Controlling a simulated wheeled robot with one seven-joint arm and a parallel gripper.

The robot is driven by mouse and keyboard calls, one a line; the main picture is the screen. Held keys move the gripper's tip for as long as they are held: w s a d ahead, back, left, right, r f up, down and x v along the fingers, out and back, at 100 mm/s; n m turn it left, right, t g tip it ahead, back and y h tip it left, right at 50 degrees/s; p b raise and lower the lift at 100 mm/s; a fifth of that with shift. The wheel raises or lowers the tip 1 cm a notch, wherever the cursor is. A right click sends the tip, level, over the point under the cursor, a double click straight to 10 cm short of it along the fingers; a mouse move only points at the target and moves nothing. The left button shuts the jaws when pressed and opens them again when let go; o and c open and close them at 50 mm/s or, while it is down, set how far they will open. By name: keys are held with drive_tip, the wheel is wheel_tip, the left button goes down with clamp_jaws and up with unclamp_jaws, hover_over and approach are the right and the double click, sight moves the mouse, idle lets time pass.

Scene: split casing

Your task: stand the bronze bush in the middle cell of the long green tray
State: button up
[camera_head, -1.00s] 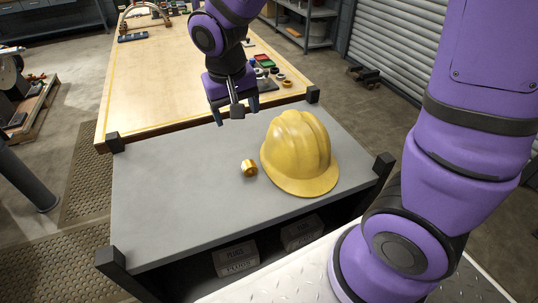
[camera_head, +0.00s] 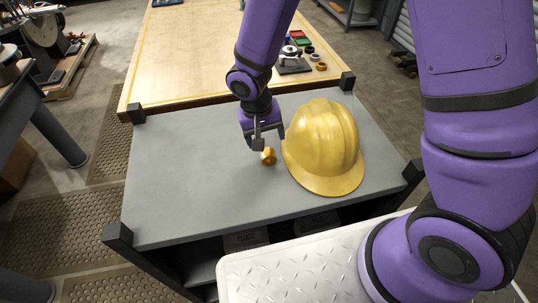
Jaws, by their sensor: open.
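The bronze bush (camera_head: 268,157) is a small shiny gold-brown ring-like part. It lies on the grey top of the cart, just left of the yellow hard hat. My gripper (camera_head: 265,139) points down over the cart top, right beside and slightly behind the bush in the picture. Its fingers are apart with nothing between them that I can make out. I cannot tell whether it touches the bush. A small green item (camera_head: 308,42) is at the back on the wooden table; I cannot tell whether it is the long green tray, and no cells can be made out.
The yellow hard hat (camera_head: 323,147) stands close to the right of the bush. Dark corner posts (camera_head: 118,237) rise from the grey cart top (camera_head: 185,185), whose left half is clear. The wooden table (camera_head: 200,55) behind holds several small rings (camera_head: 320,66) and a dark block.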

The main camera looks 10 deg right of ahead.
sight(266, 149)
drive_tip(key=shift+s+d+f, duration=0.15)
drive_tip(key=shift+f, duration=2.55)
drive_tip(key=c, duration=1.3)
drive_tip(key=shift+r, duration=0.1)
